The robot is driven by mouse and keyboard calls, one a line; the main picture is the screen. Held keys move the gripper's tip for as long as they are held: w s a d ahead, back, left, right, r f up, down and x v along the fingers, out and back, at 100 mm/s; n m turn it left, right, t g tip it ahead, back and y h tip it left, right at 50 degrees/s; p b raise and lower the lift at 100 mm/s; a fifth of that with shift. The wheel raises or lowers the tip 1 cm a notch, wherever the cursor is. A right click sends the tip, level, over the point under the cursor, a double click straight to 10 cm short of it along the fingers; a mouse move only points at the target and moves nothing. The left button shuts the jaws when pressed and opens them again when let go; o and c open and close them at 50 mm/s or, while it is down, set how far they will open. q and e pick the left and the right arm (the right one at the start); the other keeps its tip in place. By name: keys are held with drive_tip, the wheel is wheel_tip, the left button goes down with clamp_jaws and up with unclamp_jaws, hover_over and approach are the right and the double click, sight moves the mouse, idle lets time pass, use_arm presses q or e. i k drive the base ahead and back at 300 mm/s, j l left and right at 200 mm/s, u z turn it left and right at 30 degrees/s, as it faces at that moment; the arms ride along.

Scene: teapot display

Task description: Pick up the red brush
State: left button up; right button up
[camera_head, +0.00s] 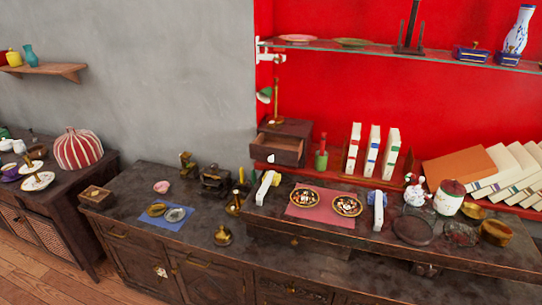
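No brush shows clearly enough to be named for certain. A small green holder (321,161) stands on the raised shelf at the back, between the open-drawer box and the upright books. A thin reddish upright piece (323,141) rises from it and may be the red brush; it is too small to tell. Neither of my grippers shows in the head view.
An open-drawer wooden box (281,145) and upright white books (373,150) flank the green holder. In front lie a pink mat (318,217) with two patterned dishes and slim white objects (265,188). The dark cabinet top (275,252) has bare patches near its front.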

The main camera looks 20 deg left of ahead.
sight(324, 136)
drive_tip(key=i+l+u, duration=0.15)
drive_tip(key=l, duration=0.3)
drive_tip(key=i+l+u, duration=0.1)
drive_tip(key=l, duration=0.35)
drive_tip(key=i+l+u, duration=0.15)
drive_tip(key=l, duration=0.3)
drive_tip(key=i+l+u, duration=0.15)
drive_tip(key=l, duration=0.35)
drive_tip(key=l+u, duration=0.15)
drive_tip(key=l, duration=0.35)
drive_tip(key=i, duration=0.05)
